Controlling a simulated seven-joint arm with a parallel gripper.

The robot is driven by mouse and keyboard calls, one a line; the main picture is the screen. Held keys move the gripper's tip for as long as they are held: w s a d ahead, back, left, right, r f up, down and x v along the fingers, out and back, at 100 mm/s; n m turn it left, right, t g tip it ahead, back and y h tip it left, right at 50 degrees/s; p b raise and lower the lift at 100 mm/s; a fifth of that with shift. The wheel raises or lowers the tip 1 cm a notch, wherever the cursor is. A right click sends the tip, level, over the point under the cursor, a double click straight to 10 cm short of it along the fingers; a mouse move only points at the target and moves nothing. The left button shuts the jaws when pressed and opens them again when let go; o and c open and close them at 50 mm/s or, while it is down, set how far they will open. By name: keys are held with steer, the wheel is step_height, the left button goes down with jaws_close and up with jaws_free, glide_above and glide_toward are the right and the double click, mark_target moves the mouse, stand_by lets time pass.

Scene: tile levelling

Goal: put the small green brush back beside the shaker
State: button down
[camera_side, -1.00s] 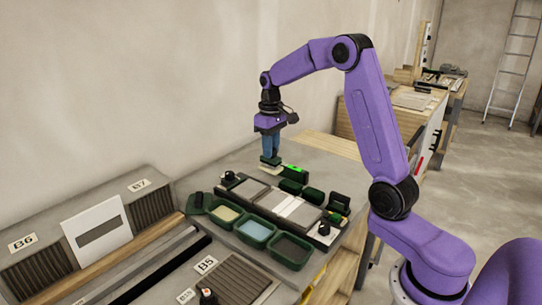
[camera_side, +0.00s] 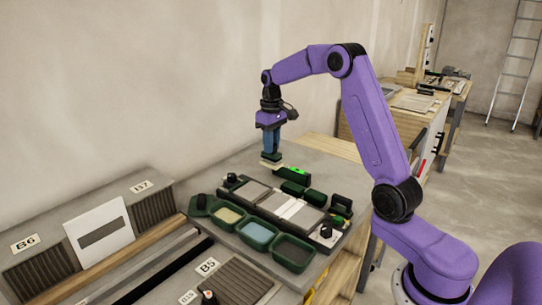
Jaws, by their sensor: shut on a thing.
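My gripper (camera_side: 271,154) points down at the back of the bench and is shut on the small green brush (camera_side: 271,160). The brush has a dark green back with a pale underside. It is close to the bench top; I cannot tell whether it touches. A small dark upright piece (camera_side: 201,201) stands on a green base left of the trays and may be the shaker. The brush is to the right of it and farther back, well apart from it.
A dark green level with a bright vial (camera_side: 293,174) lies just right of the brush. A black frame holds grey tiles (camera_side: 284,206). Green trays with sand (camera_side: 229,215), blue (camera_side: 257,232) and dark contents (camera_side: 292,251) stand in front. Bare grey bench (camera_side: 325,168) lies behind.

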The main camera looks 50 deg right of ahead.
steer(key=w+d+f, duration=0.4)
steer(key=d+f, duration=0.1)
steer(key=f, duration=0.3)
steer(key=shift+f, duration=0.35)
steer(key=shift+f, duration=1.55)
stand_by(0.9)
steer(key=c, duration=0.6)
jaws_free()
steer(key=shift+o, duration=0.2)
step_height(320, 180, up, 8)
stand_by(0.4)
